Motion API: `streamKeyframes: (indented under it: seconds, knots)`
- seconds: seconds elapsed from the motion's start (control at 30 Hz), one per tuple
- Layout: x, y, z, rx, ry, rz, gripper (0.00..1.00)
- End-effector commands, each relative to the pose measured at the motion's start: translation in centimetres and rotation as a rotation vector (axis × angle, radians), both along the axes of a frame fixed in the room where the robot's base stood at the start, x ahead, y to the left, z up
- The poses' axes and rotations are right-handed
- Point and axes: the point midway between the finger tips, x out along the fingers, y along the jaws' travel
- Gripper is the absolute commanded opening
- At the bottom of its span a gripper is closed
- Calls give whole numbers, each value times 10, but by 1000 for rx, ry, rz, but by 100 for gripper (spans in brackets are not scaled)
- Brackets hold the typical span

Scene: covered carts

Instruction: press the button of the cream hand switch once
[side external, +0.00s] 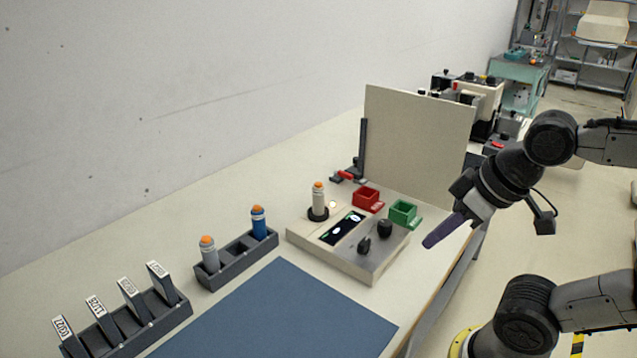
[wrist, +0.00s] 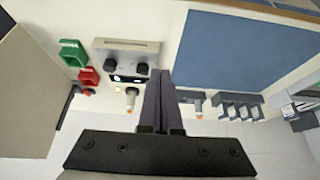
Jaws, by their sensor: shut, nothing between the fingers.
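The cream hand switch (side external: 319,201) stands upright in a black ring on the back of the cream console (side external: 350,263), with an orange button on top. It also shows in the wrist view (wrist: 131,98), left of my fingers. My gripper (side external: 430,243) is shut and empty, its dark fingers pointing down and left. It hangs in the air to the right of the console, apart from the switch. In the wrist view the closed fingers (wrist: 160,75) cover part of the middle.
A dark rack (side external: 240,262) holds a grey (side external: 209,258) and a blue (side external: 258,224) switch. Red (side external: 366,200) and green (side external: 403,213) bins and an upright panel (side external: 420,130) stand behind the console. A blue mat (side external: 280,320) and a rack of labelled cards (side external: 130,325) lie in front.

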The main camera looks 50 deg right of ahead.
Motion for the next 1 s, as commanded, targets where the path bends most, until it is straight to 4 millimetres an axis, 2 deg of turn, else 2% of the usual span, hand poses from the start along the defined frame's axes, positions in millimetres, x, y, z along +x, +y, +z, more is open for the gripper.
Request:
streamKeyframes:
  seconds: [0.4,0.53,0.67,0.8,1.0]
  knots:
    - [2,0,1,-9,-10,15,0]
    - [18,-5,19,-59,-87,58,0]
    - [54,-14,50,-146,-177,114,0]
    - [107,-26,84,-259,-252,175,0]
    - [190,-46,113,-413,-308,256,0]
